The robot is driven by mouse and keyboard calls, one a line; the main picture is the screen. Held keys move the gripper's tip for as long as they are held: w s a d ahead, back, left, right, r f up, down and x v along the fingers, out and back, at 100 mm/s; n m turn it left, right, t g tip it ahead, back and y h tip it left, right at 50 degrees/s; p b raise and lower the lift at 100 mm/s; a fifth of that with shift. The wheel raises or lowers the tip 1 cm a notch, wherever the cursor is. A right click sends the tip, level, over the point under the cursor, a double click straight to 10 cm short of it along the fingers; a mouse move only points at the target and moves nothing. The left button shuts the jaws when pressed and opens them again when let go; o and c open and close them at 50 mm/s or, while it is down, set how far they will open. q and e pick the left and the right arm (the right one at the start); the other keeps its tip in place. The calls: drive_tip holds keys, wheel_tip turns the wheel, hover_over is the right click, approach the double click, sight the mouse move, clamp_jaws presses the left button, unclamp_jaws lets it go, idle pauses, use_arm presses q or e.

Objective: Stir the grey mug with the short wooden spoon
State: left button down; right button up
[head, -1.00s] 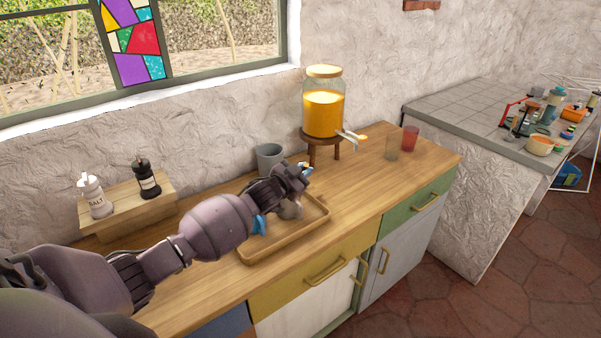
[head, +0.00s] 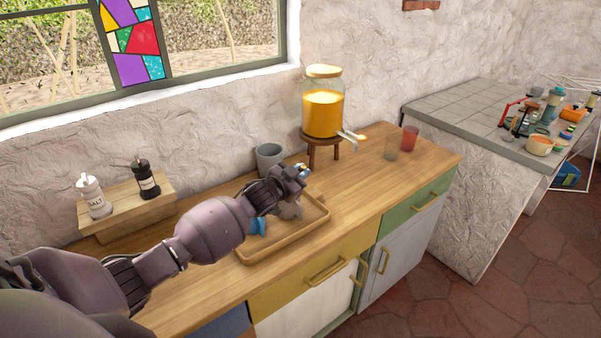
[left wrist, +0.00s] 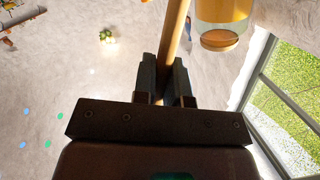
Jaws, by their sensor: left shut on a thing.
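The grey mug (head: 268,155) stands upright on the wooden counter, behind the tray and partly covered by my left arm in the head view. My left gripper (head: 298,174) is just to the right of the mug and in front of it in the picture. In the left wrist view, my left gripper (left wrist: 166,82) is shut on a wooden handle (left wrist: 173,35), which fits the short wooden spoon. The spoon's bowl end cannot be made out in either view. My right gripper is not in view.
A wooden tray (head: 280,243) holds a greyish item (head: 291,211) and a blue item (head: 259,227), both partly hidden by my arm. A juice dispenser (head: 323,112) on a stand, two glasses and a shaker riser (head: 128,214) stand around. The counter's right side is mostly clear.

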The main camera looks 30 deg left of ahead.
use_arm(q)
drive_tip(key=s+d+r, duration=0.1)
drive_tip(key=d+r, duration=0.1)
drive_tip(key=r, duration=0.5)
drive_tip(key=d+r, duration=0.1)
drive_tip(key=r, duration=0.6)
drive_tip(key=shift+s+d, duration=0.35)
drive_tip(key=shift+d, duration=0.05)
idle(0.9)
drive_tip(key=shift+f, duration=0.1)
